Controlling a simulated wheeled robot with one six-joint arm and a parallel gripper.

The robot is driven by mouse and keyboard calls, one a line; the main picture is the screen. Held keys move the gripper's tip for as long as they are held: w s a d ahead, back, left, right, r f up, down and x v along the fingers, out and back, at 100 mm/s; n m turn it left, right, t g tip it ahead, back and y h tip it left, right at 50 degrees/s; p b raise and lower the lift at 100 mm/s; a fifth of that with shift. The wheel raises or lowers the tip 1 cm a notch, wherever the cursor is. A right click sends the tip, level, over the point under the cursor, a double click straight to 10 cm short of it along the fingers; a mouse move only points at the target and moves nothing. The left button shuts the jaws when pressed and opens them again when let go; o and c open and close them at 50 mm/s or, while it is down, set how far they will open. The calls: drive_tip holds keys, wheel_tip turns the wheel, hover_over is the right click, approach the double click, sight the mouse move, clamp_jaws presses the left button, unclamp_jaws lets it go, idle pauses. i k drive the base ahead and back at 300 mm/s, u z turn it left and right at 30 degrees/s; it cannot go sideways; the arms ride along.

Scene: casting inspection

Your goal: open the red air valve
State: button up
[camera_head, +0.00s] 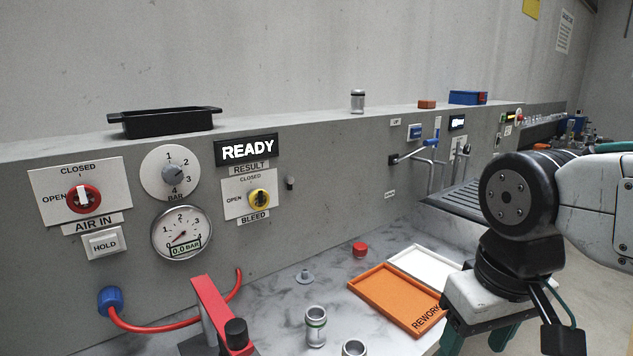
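The red air valve (83,199) is a round red knob with a pale bar on a white plate at the left of the grey panel. The pale bar looks roughly upright, toward CLOSED. My gripper (478,341) is at the lower right, far from the valve. Its green fingers stand apart with nothing seen between them; their tips are partly cut off by the frame's bottom edge.
The gauge (181,233) reads 0.0 BAR; the display (247,150) reads READY. A red clamp frame (217,312), a red hose (155,327) and metal cylinders (316,326) stand before the panel. An orange tray (388,297) lies near my gripper.

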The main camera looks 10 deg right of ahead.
sight(84, 198)
drive_tip(key=u, duration=0.85)
drive_tip(key=i, duration=0.3)
drive_tip(key=z, duration=0.05)
